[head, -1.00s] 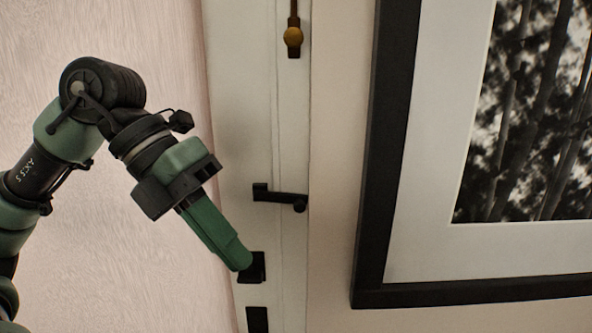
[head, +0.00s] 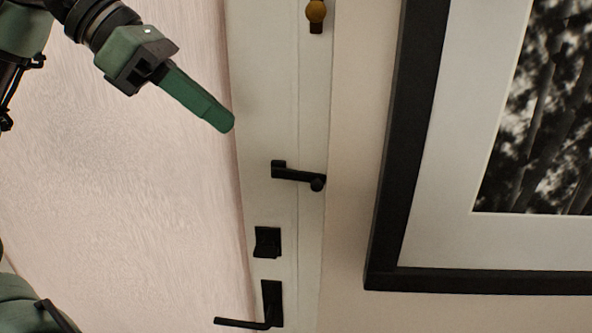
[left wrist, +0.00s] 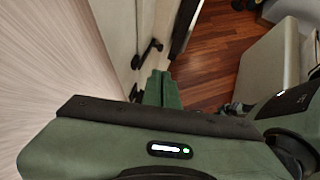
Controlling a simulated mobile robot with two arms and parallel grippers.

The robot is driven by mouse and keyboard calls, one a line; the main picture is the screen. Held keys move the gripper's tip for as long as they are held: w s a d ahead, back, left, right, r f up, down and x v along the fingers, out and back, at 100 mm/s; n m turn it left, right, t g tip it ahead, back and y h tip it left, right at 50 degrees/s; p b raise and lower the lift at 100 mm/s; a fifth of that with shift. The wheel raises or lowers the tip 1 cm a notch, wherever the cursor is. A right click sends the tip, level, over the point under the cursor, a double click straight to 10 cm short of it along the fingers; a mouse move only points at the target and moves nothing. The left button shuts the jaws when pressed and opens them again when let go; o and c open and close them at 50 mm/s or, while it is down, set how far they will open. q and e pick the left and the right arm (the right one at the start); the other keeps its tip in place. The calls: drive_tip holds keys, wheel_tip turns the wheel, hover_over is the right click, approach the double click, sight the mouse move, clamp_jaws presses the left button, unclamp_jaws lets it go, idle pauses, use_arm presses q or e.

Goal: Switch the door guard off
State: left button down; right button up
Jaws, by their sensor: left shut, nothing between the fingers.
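The door guard (head: 298,175) is a black bar on the white door edge in the head view. It reaches right from a small plate to a round end on the frame strip. My left gripper (head: 226,126) is up and left of it, apart from it, with its green fingers shut and empty, pointing down and right. The fingers also show in the left wrist view (left wrist: 162,90), with dark door fittings (left wrist: 152,47) beyond; I cannot tell which one is the guard there. My right gripper is not in view.
Below the guard are a black turn latch (head: 267,242) and a black lever handle (head: 262,310). A brass-knobbed bolt (head: 316,12) is above. A black-framed picture (head: 385,180) hangs at the right. Wooden floor (left wrist: 215,50) shows in the wrist view.

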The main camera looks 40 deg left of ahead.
use_arm(q)
drive_tip(key=p, duration=0.2)
approach(311, 184)
drive_tip(key=f, duration=0.2)
drive_tip(key=w+d, duration=0.1)
drive_tip(key=d+f+p, duration=0.1)
drive_tip(key=w+d+p, duration=0.1)
drive_tip(key=shift+w+f, duration=0.25)
drive_tip(key=shift+w, duration=0.1)
drive_tip(key=shift+w+d+f+p, duration=0.3)
drive_tip(key=shift+d+f, duration=0.05)
drive_tip(key=shift+f, duration=0.1)
drive_tip(key=shift+a, duration=0.15)
